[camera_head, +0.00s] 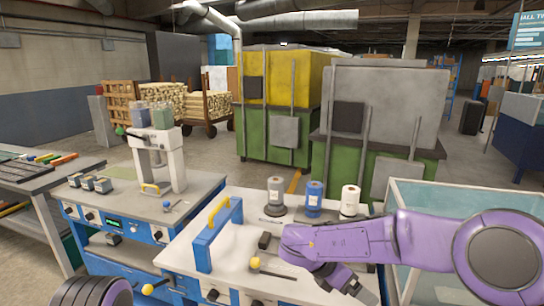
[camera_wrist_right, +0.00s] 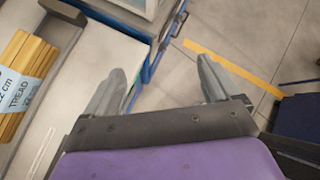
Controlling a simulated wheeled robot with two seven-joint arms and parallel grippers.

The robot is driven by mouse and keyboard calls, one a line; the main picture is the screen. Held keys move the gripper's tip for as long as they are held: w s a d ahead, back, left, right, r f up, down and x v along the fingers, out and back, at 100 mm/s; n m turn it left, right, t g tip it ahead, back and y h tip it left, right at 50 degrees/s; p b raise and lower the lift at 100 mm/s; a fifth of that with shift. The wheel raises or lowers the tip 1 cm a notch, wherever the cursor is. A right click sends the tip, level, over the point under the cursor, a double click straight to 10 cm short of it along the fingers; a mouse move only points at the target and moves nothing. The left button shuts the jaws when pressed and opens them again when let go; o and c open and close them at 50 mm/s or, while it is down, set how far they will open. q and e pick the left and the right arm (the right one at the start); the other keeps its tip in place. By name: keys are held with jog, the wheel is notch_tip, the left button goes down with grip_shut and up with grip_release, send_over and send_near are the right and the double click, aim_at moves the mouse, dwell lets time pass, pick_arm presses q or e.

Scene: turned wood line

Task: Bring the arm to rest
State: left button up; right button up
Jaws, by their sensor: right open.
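My right arm (camera_head: 350,240) is purple and reaches in from the right over the front of the white-topped bench. In the head view the right gripper (camera_head: 352,288) points down near the bench's right front edge and is partly cut off by the frame. In the right wrist view the right gripper (camera_wrist_right: 160,68) has its two grey fingers wide apart with nothing between them. Floor and a bench edge show beyond the fingers. My left gripper is not in view.
The white-topped bench (camera_head: 235,255) carries a blue frame with a yellow handle (camera_head: 218,232) and several spools (camera_head: 314,198). A glass-sided case (camera_head: 420,192) stands to the right. Wooden strips with a paper label (camera_wrist_right: 22,80) lie at left in the wrist view.

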jog(key=s+d+f+n+t, duration=0.2)
jog(key=d+f+n, duration=0.1)
jog(key=f+n, duration=0.35)
jog(key=s+d+f+n+t+h, duration=0.1)
jog(key=s+d+f+n+t, duration=0.15)
jog(key=f+n, duration=0.45)
jog(key=s+d+f+n+t, duration=0.2)
jog(key=d+f+n, duration=0.3)
jog(key=n, duration=0.4)
jog(key=s+f+n+g+y+b, duration=0.15)
jog(key=s+f+n, duration=0.25)
jog(key=s+n, duration=0.4)
jog(key=s+f+n+g+y, duration=0.1)
jog(key=s+f+n+y, duration=0.2)
jog(key=s+f+n, duration=0.45)
jog(key=s+f+n+g+y, duration=0.1)
jog(key=s+f+n+y, duration=0.3)
jog(key=s, duration=0.7)
jog(key=shift+n+h, duration=0.3)
jog(key=shift+h, duration=0.55)
jog(key=f+b, duration=0.4)
jog(key=b, duration=0.1)
jog(key=w+f+b, duration=0.1)
jog(key=f+b, duration=0.1)
jog(key=b, duration=0.1)
jog(key=shift+d, duration=0.2)
